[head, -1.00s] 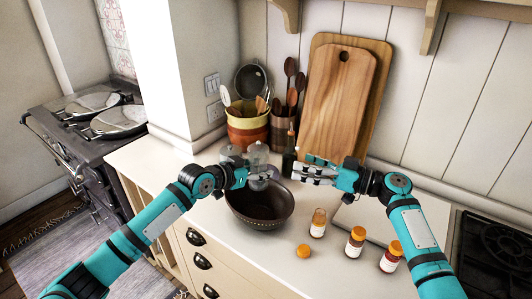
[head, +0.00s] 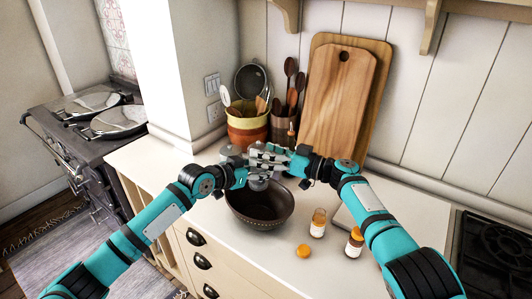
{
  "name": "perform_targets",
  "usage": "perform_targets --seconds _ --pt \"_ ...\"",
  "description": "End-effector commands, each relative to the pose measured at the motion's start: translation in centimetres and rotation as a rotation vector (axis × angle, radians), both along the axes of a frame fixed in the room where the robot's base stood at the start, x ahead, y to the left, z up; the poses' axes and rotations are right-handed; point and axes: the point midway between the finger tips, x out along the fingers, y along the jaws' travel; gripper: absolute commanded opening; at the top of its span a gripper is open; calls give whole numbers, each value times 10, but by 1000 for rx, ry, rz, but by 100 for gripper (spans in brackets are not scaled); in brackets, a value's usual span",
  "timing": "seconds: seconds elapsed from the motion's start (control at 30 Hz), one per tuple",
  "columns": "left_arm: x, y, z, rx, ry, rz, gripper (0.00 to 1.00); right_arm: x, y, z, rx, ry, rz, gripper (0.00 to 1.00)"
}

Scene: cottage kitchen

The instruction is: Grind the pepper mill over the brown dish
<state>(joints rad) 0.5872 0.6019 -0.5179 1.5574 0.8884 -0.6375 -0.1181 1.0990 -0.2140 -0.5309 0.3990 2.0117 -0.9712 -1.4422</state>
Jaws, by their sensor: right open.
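The brown dish (head: 262,212) is a dark round bowl on the counter below both grippers. The grey pepper mill (head: 258,185) is upright above the back part of the dish. My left gripper (head: 254,174) is shut on the mill's body from the left. My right gripper (head: 266,156) is open, with its fingers at the mill's top, just above the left gripper. The fingers hide most of the mill's top, and I cannot tell whether they touch it.
Glass jars with orange lids (head: 354,242) (head: 318,223) and a loose orange lid (head: 304,250) are right of the dish. A utensil crock (head: 247,130) and cutting boards (head: 338,105) stand behind. Another grey object (head: 230,152) is behind the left gripper. A hob (head: 488,250) is at right.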

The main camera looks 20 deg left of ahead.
Motion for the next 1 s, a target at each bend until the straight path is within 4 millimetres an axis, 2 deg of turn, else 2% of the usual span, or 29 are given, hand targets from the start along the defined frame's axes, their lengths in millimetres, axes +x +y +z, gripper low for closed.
perform_targets --seconds 0.2,0.63,1.0 --pt "0 0 1 -1 -2 0 13 0 0 0 0 0 0 78" --pt "0 0 1 -1 -2 0 13 0 0 0 0 1 -1 22" --pt "0 -1 2 -1 -4 -2 13 -4 5 -5 -8 5 -40 22"
